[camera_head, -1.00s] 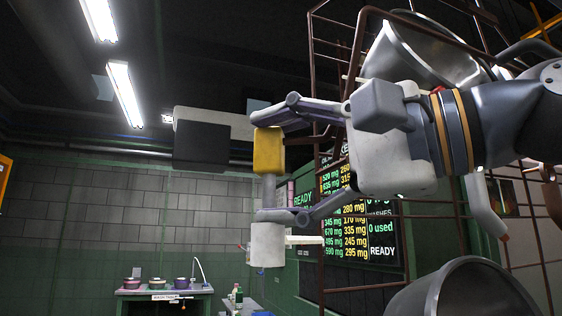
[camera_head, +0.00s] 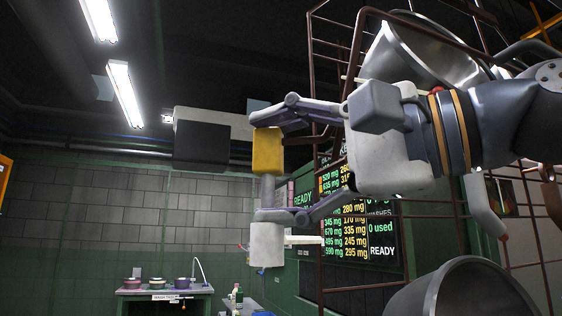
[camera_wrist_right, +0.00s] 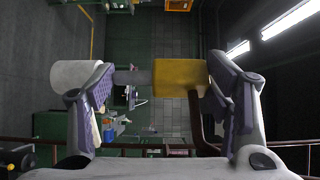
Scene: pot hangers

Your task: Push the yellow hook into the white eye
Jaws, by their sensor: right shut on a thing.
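My right gripper (camera_head: 272,166) comes in from the right, its two fingers one above the other. The upper finger lies against the top of the yellow hook (camera_head: 268,152), a block-like yellow piece. The lower finger is at the upper end of the white eye (camera_head: 267,246), a white cylinder. A grey shaft (camera_head: 268,188) runs straight down between the yellow and white pieces. In the right wrist view the yellow hook (camera_wrist_right: 180,78) is at the right finger and the white eye (camera_wrist_right: 72,76) at the left one. The eye's opening is hidden. My left gripper is not in view.
A brown wire rack (camera_head: 317,60) stands behind the gripper. A brown bent bar (camera_wrist_right: 199,122) reaches close to the yellow piece. Metal pots hang above (camera_head: 425,50) and below (camera_head: 470,290) my right arm. Free air lies to the left.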

